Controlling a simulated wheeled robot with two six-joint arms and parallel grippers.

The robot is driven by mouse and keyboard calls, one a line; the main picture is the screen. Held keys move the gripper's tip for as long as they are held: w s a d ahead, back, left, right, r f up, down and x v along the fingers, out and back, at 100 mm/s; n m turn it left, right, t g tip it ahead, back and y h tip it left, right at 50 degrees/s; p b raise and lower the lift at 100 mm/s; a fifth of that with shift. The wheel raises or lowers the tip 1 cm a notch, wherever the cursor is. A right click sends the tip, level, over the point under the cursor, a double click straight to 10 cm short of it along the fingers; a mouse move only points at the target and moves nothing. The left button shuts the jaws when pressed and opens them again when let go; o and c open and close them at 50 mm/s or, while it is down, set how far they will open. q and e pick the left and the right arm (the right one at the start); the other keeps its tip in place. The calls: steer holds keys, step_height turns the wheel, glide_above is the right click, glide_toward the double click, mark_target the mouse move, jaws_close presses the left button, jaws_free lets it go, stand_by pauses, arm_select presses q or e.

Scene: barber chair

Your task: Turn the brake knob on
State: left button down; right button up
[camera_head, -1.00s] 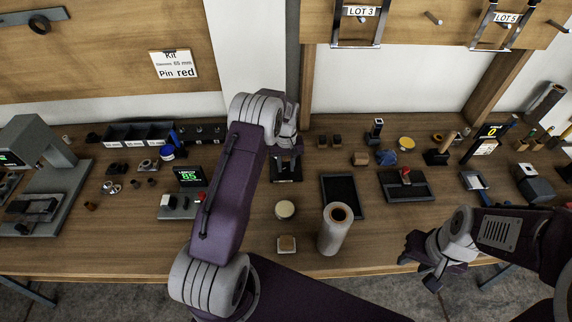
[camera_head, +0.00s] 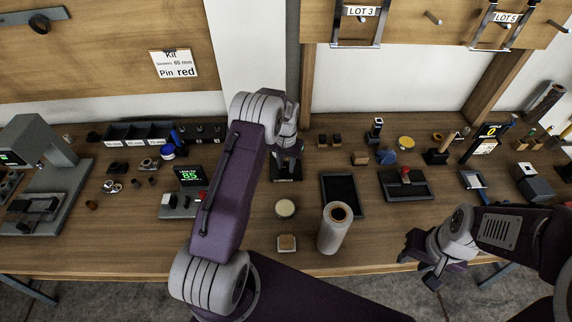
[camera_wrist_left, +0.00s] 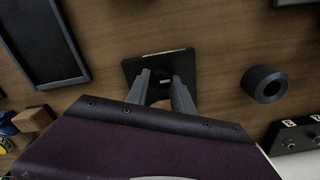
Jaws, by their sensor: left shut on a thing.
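The brake is a black square plate (camera_wrist_left: 130,70) on the wooden bench. It also shows in the head view (camera_head: 287,178), partly covered by my left gripper. My left gripper (camera_wrist_left: 162,82) points down over the plate, with its two grey fingers on either side of the knob (camera_wrist_left: 158,80) at its middle. The fingers are shut on the knob, which is mostly hidden between them. The knob's turn mark cannot be made out. My right gripper (camera_head: 420,270) hangs off the bench's front edge at the right, with its fingers apart and empty.
A black tray (camera_head: 342,190) lies right of the brake. A white roll (camera_head: 335,228) stands near the front edge. A box with a green "85" display (camera_head: 188,176) is to the left. A dark ring (camera_wrist_left: 264,84) lies beside the plate in the wrist view.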

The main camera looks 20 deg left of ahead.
mark_target(286, 167)
arm_select(q)
steer(key=c, duration=1.1)
jaws_free()
step_height(286, 167, up, 9)
steer(key=shift+b, duration=0.35)
